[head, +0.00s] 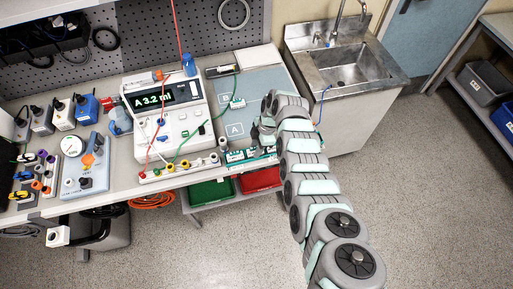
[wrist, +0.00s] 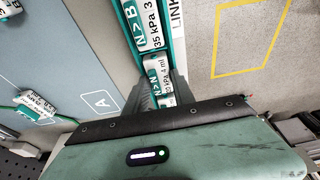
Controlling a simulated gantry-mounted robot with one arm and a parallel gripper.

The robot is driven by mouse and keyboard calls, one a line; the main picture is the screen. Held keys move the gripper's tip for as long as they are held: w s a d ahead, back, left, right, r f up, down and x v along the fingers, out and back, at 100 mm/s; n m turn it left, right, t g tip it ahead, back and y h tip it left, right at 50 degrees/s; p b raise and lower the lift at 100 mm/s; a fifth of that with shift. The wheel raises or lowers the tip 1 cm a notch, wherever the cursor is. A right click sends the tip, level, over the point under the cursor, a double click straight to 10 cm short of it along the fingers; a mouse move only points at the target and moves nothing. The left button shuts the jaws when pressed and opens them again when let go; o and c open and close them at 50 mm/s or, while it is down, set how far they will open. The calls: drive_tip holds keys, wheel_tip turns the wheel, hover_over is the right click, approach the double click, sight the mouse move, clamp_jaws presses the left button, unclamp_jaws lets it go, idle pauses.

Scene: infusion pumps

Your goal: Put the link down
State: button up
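A white link (wrist: 164,86) with teal edging, marked "N>N" and "4 ml", lies between my gripper's fingers in the wrist view. My gripper (wrist: 165,92) has one dark finger close along each side of it. I cannot tell whether the fingers press on it or stand slightly apart. The link's near end is hidden by my gripper body. It appears in line with the teal rack (wrist: 127,45), where another link (wrist: 146,22), marked "N>B" and "35 kPa", sits just beyond. In the head view my gripper (head: 262,138) is low over the bench's front edge, by the row of links.
The pump (head: 168,110) reads "A 3.2 ml" left of my arm. A blue-grey mat (head: 262,82) with a square marked A lies behind my gripper; a link with green tubing (head: 237,103) rests there. The sink (head: 345,68) is to the right. Bins stand below the bench.

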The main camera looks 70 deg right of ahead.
drive_tip(key=o, duration=0.3)
drive_tip(key=shift+s+a+f, duration=0.15)
drive_tip(key=shift+a+f, duration=0.05)
drive_tip(key=shift+f, duration=0.8)
drive_tip(key=shift+o, duration=0.6)
drive_tip(key=shift+r, duration=0.1)
drive_tip(key=shift+r+p, duration=0.65)
drive_tip(key=shift+p, duration=0.05)
drive_tip(key=shift+d+r, duration=0.15)
drive_tip(key=b+v, duration=0.1)
drive_tip(key=v, duration=1.1)
drive_tip(key=shift+r, duration=0.2)
